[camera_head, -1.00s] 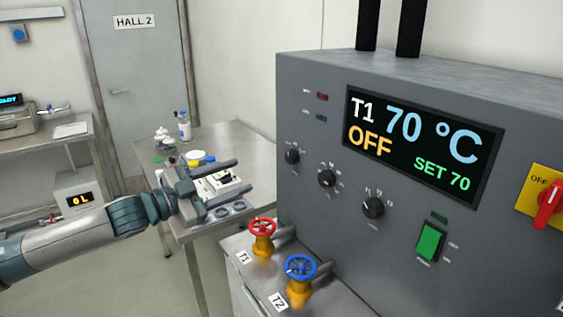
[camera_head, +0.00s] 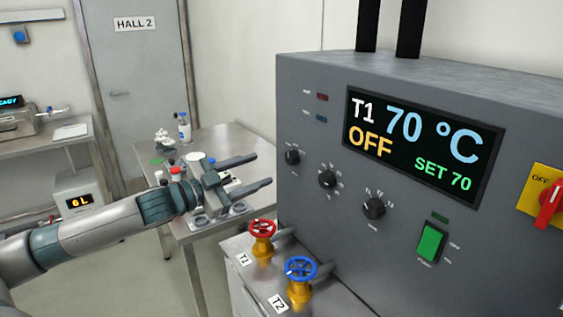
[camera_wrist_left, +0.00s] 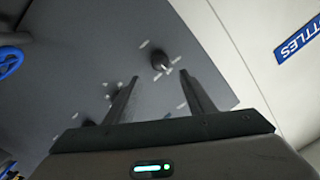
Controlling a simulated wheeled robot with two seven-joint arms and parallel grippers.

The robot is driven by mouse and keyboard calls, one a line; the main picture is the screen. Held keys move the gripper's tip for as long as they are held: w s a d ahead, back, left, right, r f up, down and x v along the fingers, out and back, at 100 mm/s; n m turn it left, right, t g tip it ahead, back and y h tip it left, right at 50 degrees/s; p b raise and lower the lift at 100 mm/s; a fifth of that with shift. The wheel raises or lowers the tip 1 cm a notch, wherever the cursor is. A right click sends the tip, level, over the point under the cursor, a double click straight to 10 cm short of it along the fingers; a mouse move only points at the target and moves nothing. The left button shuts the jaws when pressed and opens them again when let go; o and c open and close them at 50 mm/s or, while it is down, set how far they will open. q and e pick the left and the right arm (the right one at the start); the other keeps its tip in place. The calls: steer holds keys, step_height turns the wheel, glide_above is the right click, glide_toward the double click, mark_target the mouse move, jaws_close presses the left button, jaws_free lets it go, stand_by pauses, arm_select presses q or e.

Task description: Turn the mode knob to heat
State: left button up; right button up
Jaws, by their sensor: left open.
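The grey control panel (camera_head: 300,215) carries three black knobs: a small left knob (camera_head: 292,157), a middle knob (camera_head: 327,179) and a right knob (camera_head: 374,208) marked with T labels. The other knob labels are too small to read, so I cannot tell which is the mode knob. The display (camera_head: 424,145) reads T1, 70 °C, OFF, SET 70. My left gripper (camera_head: 263,169) is open and empty, left of the small left knob and apart from it. In the left wrist view, one knob (camera_wrist_left: 162,60) shows beyond and between the open fingers. My right gripper is out of view.
A red valve wheel (camera_head: 262,229) and a blue valve wheel (camera_head: 301,268) stand below the knobs. A green rocker switch (camera_head: 431,242) and a red rotary switch (camera_head: 549,203) are to the right. A steel table (camera_head: 230,138) with small items stands behind my left gripper.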

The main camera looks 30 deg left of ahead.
mark_target(289, 159)
arm_select(q)
steer(key=shift+p+x, duration=1.55)
steer(key=shift+x, duration=2.15)
steer(key=shift+p+x, duration=0.3)
steer(key=shift+x, duration=0.5)
steer(key=c, duration=1.1)
